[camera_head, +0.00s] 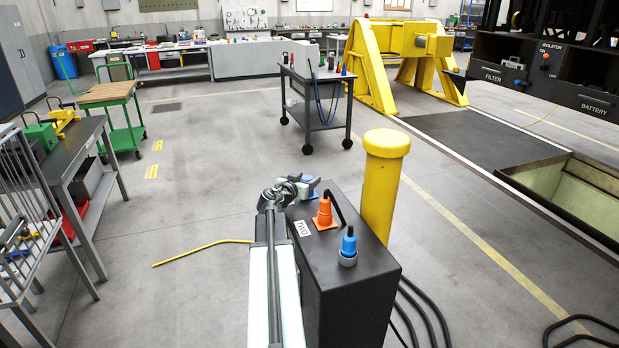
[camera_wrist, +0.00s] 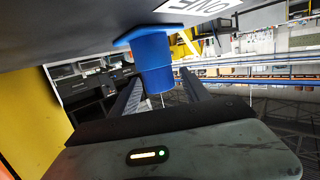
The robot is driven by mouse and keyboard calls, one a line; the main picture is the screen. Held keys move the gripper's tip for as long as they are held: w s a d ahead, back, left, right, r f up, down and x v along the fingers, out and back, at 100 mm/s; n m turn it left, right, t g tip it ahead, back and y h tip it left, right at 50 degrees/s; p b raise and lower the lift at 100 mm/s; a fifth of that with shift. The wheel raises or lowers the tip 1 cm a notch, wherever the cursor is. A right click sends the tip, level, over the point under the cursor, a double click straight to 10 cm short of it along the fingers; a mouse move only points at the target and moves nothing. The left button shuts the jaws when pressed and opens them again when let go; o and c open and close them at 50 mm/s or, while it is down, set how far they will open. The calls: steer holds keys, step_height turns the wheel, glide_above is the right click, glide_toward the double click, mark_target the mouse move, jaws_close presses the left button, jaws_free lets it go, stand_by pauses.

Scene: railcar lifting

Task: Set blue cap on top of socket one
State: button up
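The blue cap (camera_wrist: 155,62) is a cylinder with a wide flange, between the fingers of my gripper (camera_wrist: 160,85) in the wrist view. Its flange is at the dark face of the box, beside an inverted label reading ONE (camera_wrist: 205,5). Socket one itself is hidden; whether the flange touches the box is unclear. In the head view my gripper (camera_head: 302,186) is over the far end of the black box (camera_head: 350,280), with a bit of blue beside it. The fingers flank the cap closely; I cannot tell if they grip it.
An orange cap (camera_head: 325,213) stands near the label TWO (camera_head: 303,229). A blue plug in a grey collar (camera_head: 348,247) stands closer on the box. A yellow post (camera_head: 384,190) rises right beside it. Black cables (camera_head: 425,312) lie on the floor; a grey cart (camera_head: 318,95) stands beyond.

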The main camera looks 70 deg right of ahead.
steer(key=shift+r, duration=0.25)
steer(key=shift+r+p, duration=0.55)
steer(key=shift+p, duration=0.25)
steer(key=p+v, duration=0.1)
steer(key=v, duration=1)
steer(key=shift+w+a+f+p, duration=0.15)
steer(key=shift+w+a+p, duration=0.05)
steer(key=shift+p, duration=0.15)
